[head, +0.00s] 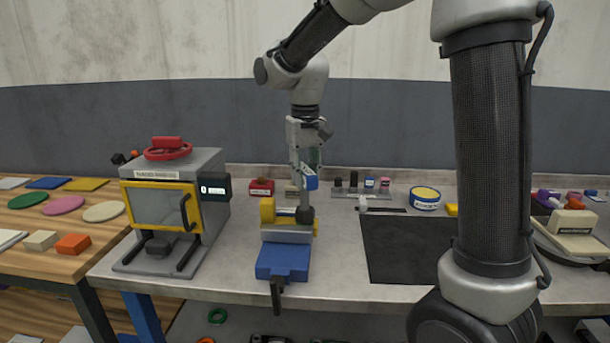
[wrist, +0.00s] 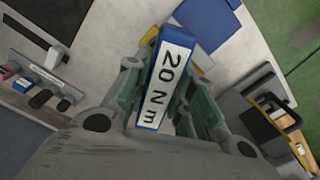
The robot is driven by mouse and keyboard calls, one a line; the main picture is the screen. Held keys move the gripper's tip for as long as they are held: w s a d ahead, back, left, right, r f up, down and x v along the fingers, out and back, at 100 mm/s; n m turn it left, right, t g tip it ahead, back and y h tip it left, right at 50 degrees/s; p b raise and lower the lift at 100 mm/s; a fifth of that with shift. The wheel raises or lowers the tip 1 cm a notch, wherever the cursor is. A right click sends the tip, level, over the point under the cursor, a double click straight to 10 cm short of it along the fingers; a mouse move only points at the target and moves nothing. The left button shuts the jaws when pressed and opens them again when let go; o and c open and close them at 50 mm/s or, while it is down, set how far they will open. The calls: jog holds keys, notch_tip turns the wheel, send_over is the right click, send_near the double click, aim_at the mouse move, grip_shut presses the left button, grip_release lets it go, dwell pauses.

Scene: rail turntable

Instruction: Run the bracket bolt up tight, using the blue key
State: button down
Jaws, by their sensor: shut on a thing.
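My gripper (head: 308,168) is shut on the blue key (head: 311,183), above a blue and grey vise-like fixture (head: 283,260) with yellow end pieces. In the wrist view the blue key (wrist: 163,80) sits between the fingers (wrist: 160,100), and its white face reads "20 Nm". A dark rounded piece (head: 305,214) is below the key at the top of the fixture. I cannot tell if it is the key's tip or part of the fixture, nor whether the key touches the bolt. The bracket bolt is not clearly visible.
A grey box with a yellow-framed door (head: 160,205) and red wheel stands left of the fixture.

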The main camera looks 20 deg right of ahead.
jog(key=shift+r, duration=2.5)
